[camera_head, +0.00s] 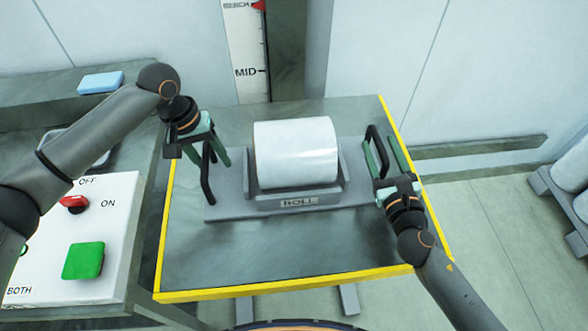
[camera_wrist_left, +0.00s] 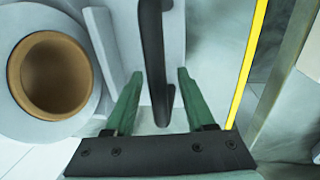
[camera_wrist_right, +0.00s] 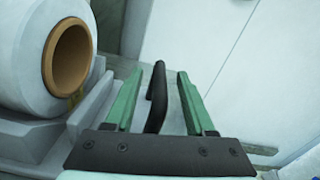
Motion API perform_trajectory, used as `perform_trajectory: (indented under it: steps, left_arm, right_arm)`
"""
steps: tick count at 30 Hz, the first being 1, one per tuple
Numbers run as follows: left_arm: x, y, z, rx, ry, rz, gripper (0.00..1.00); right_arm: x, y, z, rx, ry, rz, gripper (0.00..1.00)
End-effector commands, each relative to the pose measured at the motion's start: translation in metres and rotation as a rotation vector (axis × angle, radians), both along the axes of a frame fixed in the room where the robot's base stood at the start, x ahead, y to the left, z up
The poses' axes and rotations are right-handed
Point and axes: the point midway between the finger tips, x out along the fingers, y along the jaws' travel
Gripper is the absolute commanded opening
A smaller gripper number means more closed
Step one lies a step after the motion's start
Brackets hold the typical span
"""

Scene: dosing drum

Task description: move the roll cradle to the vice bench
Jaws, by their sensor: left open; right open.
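The roll cradle (camera_head: 230,205) is a grey tray labelled ROLL with a white roll (camera_head: 296,153) lying in it. It stands on a grey table with yellow edges (camera_head: 270,260). My left gripper (camera_head: 215,160) is open around the cradle's left black handle (camera_head: 207,178); in the left wrist view the handle (camera_wrist_left: 158,60) stands between the green fingers, with gaps. My right gripper (camera_head: 384,155) is open at the right black handle (camera_head: 377,150); in the right wrist view that handle (camera_wrist_right: 157,95) stands between the fingers. Neither gripper is closed on a handle.
A control panel with a red switch (camera_head: 75,203) and green button (camera_head: 83,261) stands at the left. A blue block (camera_head: 100,82) lies on a shelf behind it. A MID-marked post (camera_head: 246,60) rises behind the table. More white rolls (camera_head: 575,165) sit at the right edge.

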Motion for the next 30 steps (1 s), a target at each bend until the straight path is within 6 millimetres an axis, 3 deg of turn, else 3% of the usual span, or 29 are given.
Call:
perform_trajectory:
  steps: [9,23,30]
  left_arm:
    - [0.0001,-0.0004,-0.0014,0.000,0.000,0.000,0.54]
    - [0.0002,-0.0002,-0.0009,0.000,0.000,0.001,0.02]
    - [0.0003,0.0002,-0.0008,0.000,-0.001,0.001,0.00]
  right_arm:
    - [0.0014,0.0003,0.0000,0.001,0.000,0.000,0.54]
    - [0.0012,-0.0002,0.0001,0.000,0.000,-0.001,0.02]
    - [0.0014,-0.0005,0.0002,0.000,0.000,-0.002,0.00]
